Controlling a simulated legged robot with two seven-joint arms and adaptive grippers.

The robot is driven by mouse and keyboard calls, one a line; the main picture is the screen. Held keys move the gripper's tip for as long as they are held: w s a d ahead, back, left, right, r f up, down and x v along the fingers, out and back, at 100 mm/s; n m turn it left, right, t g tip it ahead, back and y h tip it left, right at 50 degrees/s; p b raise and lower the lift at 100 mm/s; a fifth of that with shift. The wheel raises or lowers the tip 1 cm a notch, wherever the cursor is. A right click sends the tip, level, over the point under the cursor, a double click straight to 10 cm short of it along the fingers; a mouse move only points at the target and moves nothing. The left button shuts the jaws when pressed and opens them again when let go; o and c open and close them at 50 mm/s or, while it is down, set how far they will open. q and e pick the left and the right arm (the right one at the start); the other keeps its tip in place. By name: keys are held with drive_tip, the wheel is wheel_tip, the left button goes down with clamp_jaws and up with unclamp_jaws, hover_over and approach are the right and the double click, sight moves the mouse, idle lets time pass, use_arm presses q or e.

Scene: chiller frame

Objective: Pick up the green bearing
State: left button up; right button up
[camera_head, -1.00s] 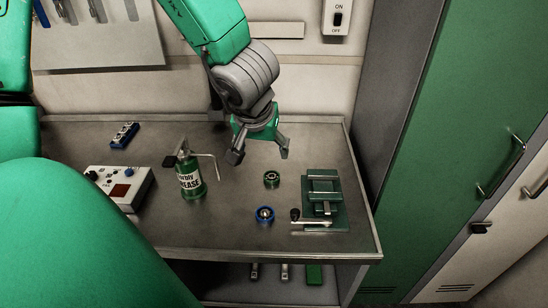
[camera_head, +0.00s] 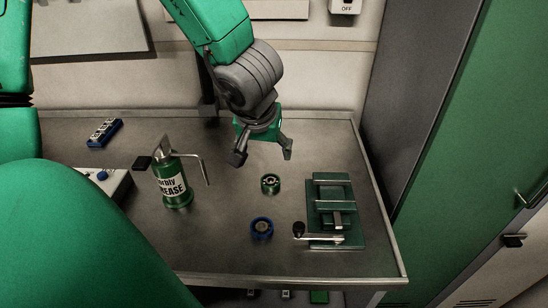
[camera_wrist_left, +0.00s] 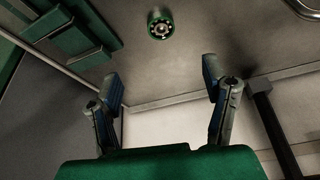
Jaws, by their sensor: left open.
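The green bearing (camera_head: 270,184) is a small ring lying flat on the grey workbench, left of the green vise-like fixture. It also shows in the left wrist view (camera_wrist_left: 160,24), near the top middle, beyond the fingertips. My left gripper (camera_head: 263,156) is open and empty. In the head view it hangs above the bench, a little behind the bearing and apart from it. In the left wrist view its two fingers (camera_wrist_left: 163,75) are spread wide with nothing between them. My right gripper is not in view.
A blue bearing (camera_head: 261,228) lies in front of the green one. The green fixture (camera_head: 334,206) with a crank stands to the right. A green grease can (camera_head: 172,183) with a spout stands to the left. A control box (camera_head: 95,188) and a blue block (camera_head: 104,132) are farther left.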

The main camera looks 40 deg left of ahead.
use_arm(q)
drive_tip(key=b, duration=0.2)
approach(271, 181)
drive_tip(key=b+x, duration=0.3)
drive_tip(key=x, duration=0.1)
drive_tip(key=shift+a+f+b, duration=0.2)
drive_tip(key=shift+f+b, duration=0.1)
drive_tip(key=shift+b, duration=0.15)
drive_tip(key=b+x, duration=0.2)
drive_tip(key=x, duration=0.3)
drive_tip(key=shift+a, duration=0.1)
drive_tip(key=shift+w, duration=0.1)
drive_tip(key=shift+d+r, duration=0.2)
drive_tip(key=shift+d, duration=0.1)
drive_tip(key=shift+c, duration=0.4)
drive_tip(key=c, duration=1.2)
drive_tip(key=shift+c, duration=0.2)
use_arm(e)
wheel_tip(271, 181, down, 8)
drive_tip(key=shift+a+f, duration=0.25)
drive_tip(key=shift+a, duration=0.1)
